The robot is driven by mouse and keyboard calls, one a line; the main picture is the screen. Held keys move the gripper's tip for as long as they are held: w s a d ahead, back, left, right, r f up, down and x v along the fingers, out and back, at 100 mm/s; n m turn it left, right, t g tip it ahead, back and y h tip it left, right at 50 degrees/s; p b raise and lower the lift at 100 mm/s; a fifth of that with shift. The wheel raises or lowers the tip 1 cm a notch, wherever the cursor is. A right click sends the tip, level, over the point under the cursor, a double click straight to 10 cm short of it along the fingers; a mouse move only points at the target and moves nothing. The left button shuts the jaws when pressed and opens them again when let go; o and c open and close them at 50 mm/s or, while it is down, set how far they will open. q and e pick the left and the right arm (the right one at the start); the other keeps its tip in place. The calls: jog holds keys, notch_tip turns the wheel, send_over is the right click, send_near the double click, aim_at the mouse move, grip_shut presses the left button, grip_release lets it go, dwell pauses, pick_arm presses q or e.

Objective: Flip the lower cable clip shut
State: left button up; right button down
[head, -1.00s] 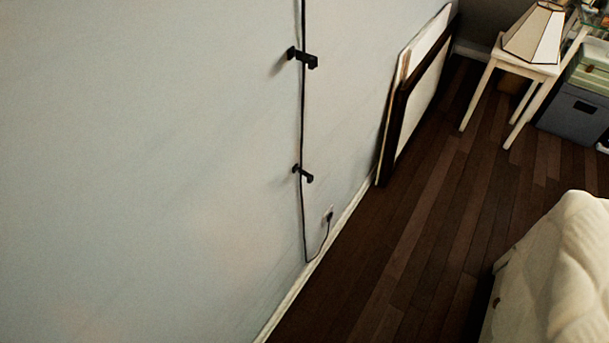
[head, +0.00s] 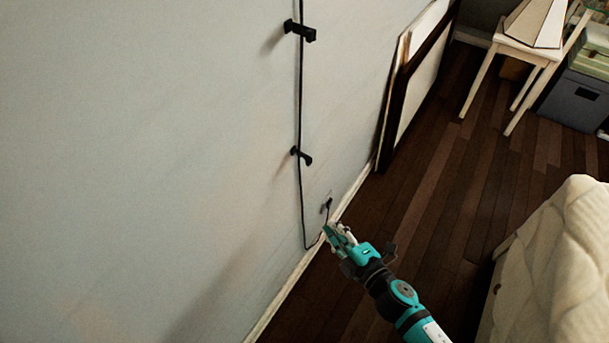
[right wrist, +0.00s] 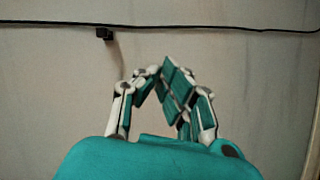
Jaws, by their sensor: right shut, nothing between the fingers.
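The lower cable clip (head: 303,156) is a small black piece on the pale wall, with an arm sticking out to the right. A thin black cable (head: 301,100) runs down the wall past it. My right gripper (head: 330,231), teal and white, is shut and empty, below and right of the clip and apart from it. In the right wrist view the cable (right wrist: 200,25) crosses the top, with one black clip (right wrist: 104,34) beyond and left of the gripper's fingertips (right wrist: 160,68); I cannot tell which clip. My left gripper is out of view.
The upper clip (head: 300,31) also sticks out from the wall. A wall outlet (head: 328,203) takes the cable's plug near my right gripper. Framed panels (head: 412,85) lean on the wall to the right. A bed (head: 555,265) stands at lower right, with dark floor between.

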jog(key=a+r+n+y, duration=0.2)
jog(key=a+r+n, duration=0.1)
jog(key=r, duration=0.5)
jog(key=shift+s+a+r+n+t+y, duration=0.3)
jog(key=shift+s+r+n+y, duration=0.1)
jog(key=shift+n, duration=0.2)
jog(key=shift+w, duration=0.1)
jog(key=w+a+p, duration=0.1)
jog(key=w+a, duration=0.2)
jog(key=w, duration=0.8)
jog(key=shift+w+d+n+g+y, duration=0.1)
jog(key=shift+d+n+g+y, duration=0.2)
jog(key=shift+n+g+y, duration=0.3)
